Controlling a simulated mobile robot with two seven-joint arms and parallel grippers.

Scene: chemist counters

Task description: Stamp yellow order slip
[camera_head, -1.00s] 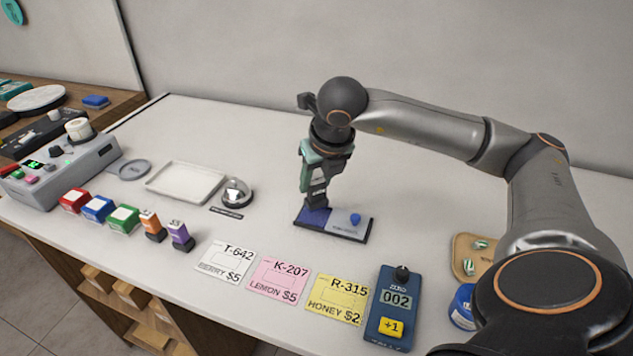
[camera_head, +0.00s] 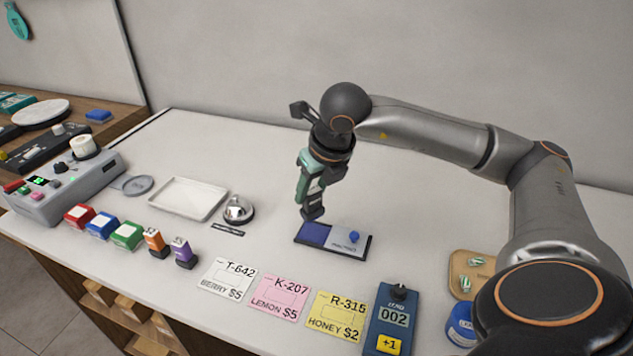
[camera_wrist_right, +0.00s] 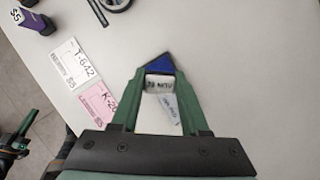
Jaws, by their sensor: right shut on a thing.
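The yellow order slip (camera_head: 337,315), marked R-315 HONEY $2, lies flat on the counter, right of the pink slip (camera_head: 277,296). My right gripper (camera_head: 311,196) is shut on a dark stamp (camera_head: 313,213) and holds it above the blue side of the ink pad (camera_head: 314,233). In the right wrist view, a pale labelled face of the stamp (camera_wrist_right: 158,86) shows between the fingers, with blue pad beyond. The stamp's underside is hidden. A green and black part at that view's left edge looks like my left gripper (camera_wrist_right: 15,143); its jaws are unclear.
A white slip (camera_head: 228,278) lies left of the pink one. A blue counter device (camera_head: 387,330) reading 002 stands right of the yellow slip. Several small stamps, a bell (camera_head: 238,209) and a white tray (camera_head: 187,198) are at left. The counter behind the pad is clear.

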